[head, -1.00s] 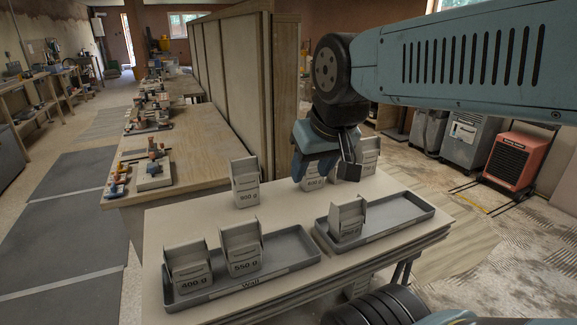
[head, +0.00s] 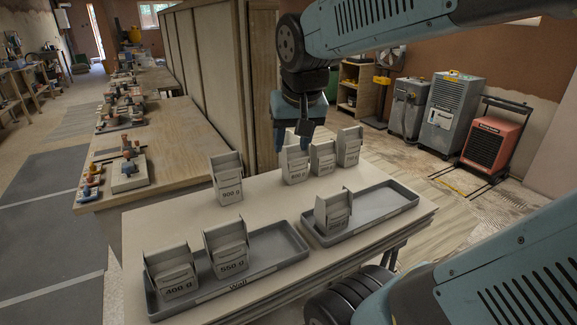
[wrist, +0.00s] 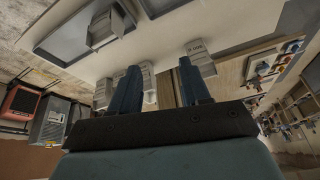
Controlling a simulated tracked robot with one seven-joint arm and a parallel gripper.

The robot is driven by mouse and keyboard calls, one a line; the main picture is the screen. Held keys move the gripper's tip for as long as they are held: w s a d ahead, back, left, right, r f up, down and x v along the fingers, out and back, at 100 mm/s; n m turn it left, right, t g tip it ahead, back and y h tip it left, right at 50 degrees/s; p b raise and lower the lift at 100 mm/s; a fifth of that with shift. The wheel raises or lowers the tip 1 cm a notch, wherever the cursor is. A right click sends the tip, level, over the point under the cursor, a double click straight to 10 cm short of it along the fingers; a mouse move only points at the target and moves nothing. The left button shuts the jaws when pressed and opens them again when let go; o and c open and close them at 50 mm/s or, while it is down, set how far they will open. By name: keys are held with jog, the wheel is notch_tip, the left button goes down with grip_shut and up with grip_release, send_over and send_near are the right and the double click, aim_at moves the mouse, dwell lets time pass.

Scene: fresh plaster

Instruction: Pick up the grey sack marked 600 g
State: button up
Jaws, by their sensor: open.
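Several grey sacks stand upright on the table. I cannot read 600 g on any of them. At the back right are a sack with a blurred label (head: 295,167), a smaller sack (head: 322,158) and another sack (head: 349,147). A sack apparently marked 900 g (head: 227,182) stands left of them. The left tray holds sacks marked 400 g (head: 174,274) and 550 g (head: 228,252). The right tray holds one sack with an unclear label (head: 333,212). My gripper (head: 292,141) is open and empty near the back row; its spread fingers show in the wrist view (wrist: 158,72).
The left tray (head: 275,262), labelled Wall, and the right tray (head: 385,203) take up the table's front. A wooden workbench (head: 165,140) with tools is at left. Machines, including an orange one (head: 492,145), stand at right. Bare tabletop (head: 262,205) lies between trays and back row.

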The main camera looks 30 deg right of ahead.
jog(key=w+d+f+m+g+h, duration=0.1)
jog(key=w+d+f+m, duration=0.15)
jog(key=w, duration=0.25)
jog(key=w+d+f+m+g+h, duration=0.1)
jog(key=w+d+m, duration=0.15)
jog(key=w, duration=0.35)
jog(key=m+g+h, duration=0.2)
jog(key=m+h, duration=0.7)
jog(key=h, duration=0.2)
send_near(295, 151)
jog(key=d+r, duration=0.2)
jog(key=d, duration=0.1)
jog(key=shift+w+a+f+m, duration=0.2)
jog(key=shift+f+m, duration=0.1)
jog(key=shift+f, duration=0.15)
jog(key=shift+d+f, duration=0.2)
jog(key=shift+w+x, duration=0.15)
jog(key=shift+x, duration=1.7)
jog(key=shift+w+x, duration=0.15)
jog(key=shift+x, duration=1.7)
jog(key=shift+a+f, duration=0.1)
jog(key=shift+f, duration=0.05)
jog(key=shift+c, duration=0.2)
grip_shut()
